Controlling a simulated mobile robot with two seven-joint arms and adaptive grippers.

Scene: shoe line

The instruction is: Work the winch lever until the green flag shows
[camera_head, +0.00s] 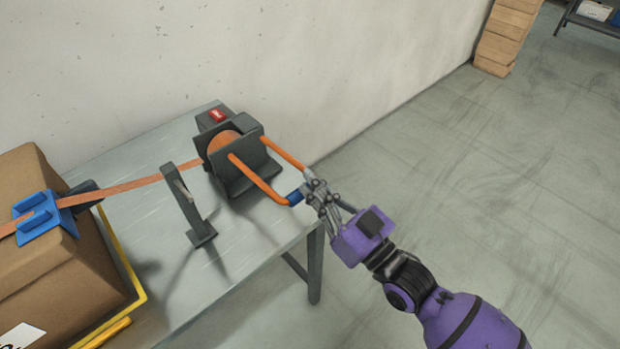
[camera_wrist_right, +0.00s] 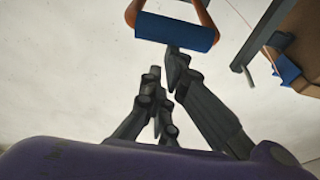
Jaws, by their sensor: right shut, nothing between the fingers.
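The winch (camera_head: 235,150) is a dark grey block on the table with an orange strap drum. Its lever (camera_head: 262,180) is an orange U-shaped frame that points toward the lower right. The lever's blue grip (camera_head: 295,197) shows at its end and also across the top of the right wrist view (camera_wrist_right: 176,31). A red flag (camera_head: 217,115) shows on top of the winch; I see no green. My right gripper (camera_head: 308,186) is shut and empty, with its fingertips right at the blue grip. I cannot tell whether they touch it. My left gripper is out of view.
An orange strap (camera_head: 130,185) runs from the winch to a blue buckle piece (camera_head: 45,215) on a cardboard box (camera_head: 55,275). A grey post (camera_head: 185,205) stands beside the strap. The table (camera_head: 240,265) has free room at the front, and a wall rises behind it.

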